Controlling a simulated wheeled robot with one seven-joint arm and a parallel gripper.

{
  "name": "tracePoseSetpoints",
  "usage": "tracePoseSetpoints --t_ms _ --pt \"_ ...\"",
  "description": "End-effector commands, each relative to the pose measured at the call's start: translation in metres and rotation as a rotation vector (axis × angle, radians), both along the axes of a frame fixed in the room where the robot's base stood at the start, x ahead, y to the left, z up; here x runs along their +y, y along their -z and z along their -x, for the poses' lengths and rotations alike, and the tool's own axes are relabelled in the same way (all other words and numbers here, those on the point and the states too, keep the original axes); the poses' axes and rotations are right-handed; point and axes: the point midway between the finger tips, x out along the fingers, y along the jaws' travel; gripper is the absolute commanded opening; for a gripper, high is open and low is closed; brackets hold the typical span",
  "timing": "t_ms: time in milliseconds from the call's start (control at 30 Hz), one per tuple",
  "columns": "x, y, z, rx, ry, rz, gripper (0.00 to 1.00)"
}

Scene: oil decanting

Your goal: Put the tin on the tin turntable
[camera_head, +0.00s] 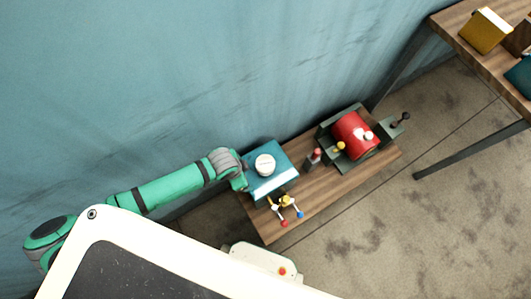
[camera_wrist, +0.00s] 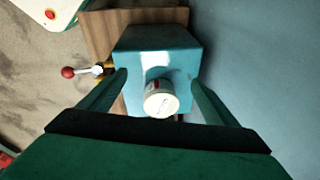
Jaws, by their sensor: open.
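A small white round tin (camera_head: 265,164) with a pale top sits at the teal block (camera_head: 285,158) on the low wooden bench. My gripper (camera_head: 243,182) is at the left side of the block. In the wrist view my gripper (camera_wrist: 160,78) is open, with one finger on each side of the tin and visible gaps. I cannot tell which part is the tin turntable.
A red drum (camera_head: 352,134) lies in a dark cradle with levers on the bench's right. Red and blue knobbed handles (camera_head: 286,208) stick out in front of the block. A teal wall (camera_head: 150,90) is close behind. A taller table (camera_head: 465,25) holds boxes at upper right.

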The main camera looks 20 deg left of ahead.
Motion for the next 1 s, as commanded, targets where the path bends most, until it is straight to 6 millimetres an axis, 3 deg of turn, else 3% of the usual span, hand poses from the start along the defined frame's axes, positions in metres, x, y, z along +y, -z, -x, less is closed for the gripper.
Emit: tracePoseSetpoints --t_ms 33,200,400,567,1000 --pt "-0.006 -0.003 -0.016 0.024 0.035 -0.016 0.83" --pt "-0.026 -0.016 -0.054 0.112 0.124 -0.064 0.83" --pt "-0.048 -0.030 -0.078 0.182 0.192 -0.096 0.83" --pt "-0.056 -0.031 -0.084 0.206 0.211 -0.104 0.83" --pt "-0.054 0.020 -0.083 0.208 0.208 -0.105 0.83"
